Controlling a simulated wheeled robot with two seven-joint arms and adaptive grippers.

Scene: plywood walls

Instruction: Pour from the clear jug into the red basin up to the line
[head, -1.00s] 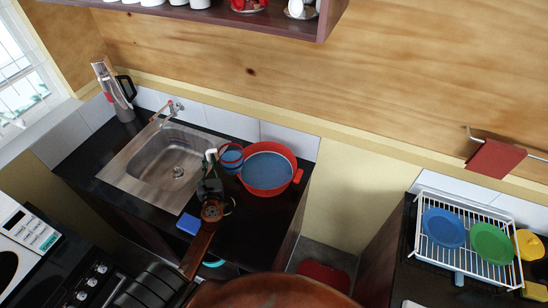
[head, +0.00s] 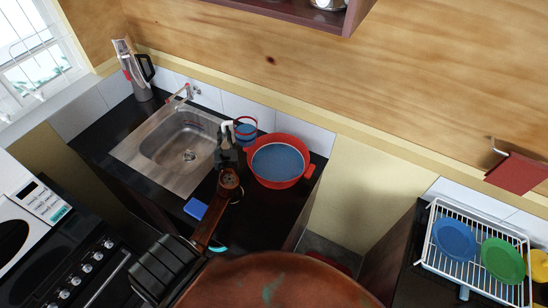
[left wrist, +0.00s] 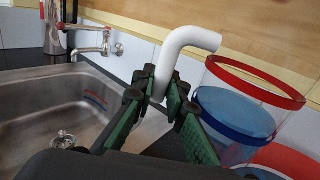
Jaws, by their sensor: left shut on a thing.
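The clear jug (head: 246,130) has a red rim, a white bent handle (left wrist: 186,52) and blue liquid inside. It also shows in the left wrist view (left wrist: 240,115), roughly upright. My left gripper (head: 228,142) is shut on the handle, left of the jug. The red basin (head: 277,185) stands on the black counter just right of and in front of the jug. Blue liquid (head: 278,161) covers much of its inside. I cannot make out the line in it. The basin's edge shows low right in the left wrist view (left wrist: 290,160). My right gripper is not in view.
A steel sink (head: 180,150) with a tap (head: 186,93) lies left of the gripper. A blue sponge (head: 195,209) lies on the front of the counter. A kettle (head: 135,70) stands back left. A dish rack (head: 480,265) stands on the separate right counter.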

